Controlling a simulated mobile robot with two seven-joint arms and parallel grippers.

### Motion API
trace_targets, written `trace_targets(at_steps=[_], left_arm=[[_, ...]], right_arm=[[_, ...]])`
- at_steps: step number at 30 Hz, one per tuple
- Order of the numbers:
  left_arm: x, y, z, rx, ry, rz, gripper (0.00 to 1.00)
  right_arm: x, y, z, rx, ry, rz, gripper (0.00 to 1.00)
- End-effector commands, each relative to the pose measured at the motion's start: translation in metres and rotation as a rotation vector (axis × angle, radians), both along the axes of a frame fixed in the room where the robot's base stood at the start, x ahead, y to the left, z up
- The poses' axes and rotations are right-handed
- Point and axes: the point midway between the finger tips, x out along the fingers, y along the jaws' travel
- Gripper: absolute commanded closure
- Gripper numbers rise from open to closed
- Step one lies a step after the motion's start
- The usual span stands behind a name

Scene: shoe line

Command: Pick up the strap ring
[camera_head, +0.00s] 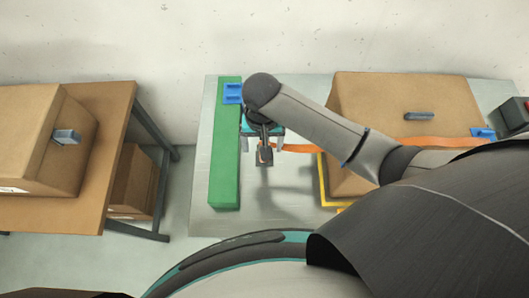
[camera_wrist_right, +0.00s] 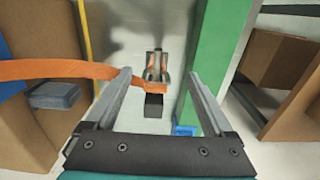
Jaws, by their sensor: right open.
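The strap ring (camera_wrist_right: 153,64) looks like a grey metal buckle with orange webbing in it. It is at the end of an orange strap (camera_wrist_right: 70,69), with a dark block (camera_wrist_right: 154,106) beside it. In the head view the strap (camera_head: 430,142) runs along the large carton to the buckle (camera_head: 265,157), which is small and partly hidden by my gripper. My right gripper (camera_wrist_right: 146,75) is open, with the buckle and strap end just beyond and between its fingertips. In the head view my right gripper (camera_head: 262,146) is over the buckle. My left gripper is not in view.
A green beam (camera_head: 225,150) with a blue clip (camera_head: 232,93) lies left of my gripper. A large carton (camera_head: 400,95) with a yellow edge piece (camera_head: 322,182) stands to the right. A wooden table (camera_head: 115,100) bearing another carton (camera_head: 30,140) is at the left.

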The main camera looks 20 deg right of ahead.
Motion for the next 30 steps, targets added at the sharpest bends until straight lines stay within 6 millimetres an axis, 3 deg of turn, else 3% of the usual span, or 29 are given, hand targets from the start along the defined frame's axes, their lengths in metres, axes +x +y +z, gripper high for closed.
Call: trace_targets(at_steps=[3,11,19,30], left_arm=[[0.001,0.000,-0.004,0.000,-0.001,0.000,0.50],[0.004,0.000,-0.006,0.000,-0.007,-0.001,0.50],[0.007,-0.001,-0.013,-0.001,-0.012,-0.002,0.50],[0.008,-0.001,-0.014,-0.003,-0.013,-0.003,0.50]], right_arm=[[0.000,0.000,-0.016,0.001,0.002,0.001,0.13],[0.003,-0.003,-0.032,0.000,0.000,0.001,0.13],[0.008,-0.008,-0.067,0.000,0.001,0.002,0.13],[0.008,-0.008,-0.073,0.000,-0.002,0.002,0.15]])
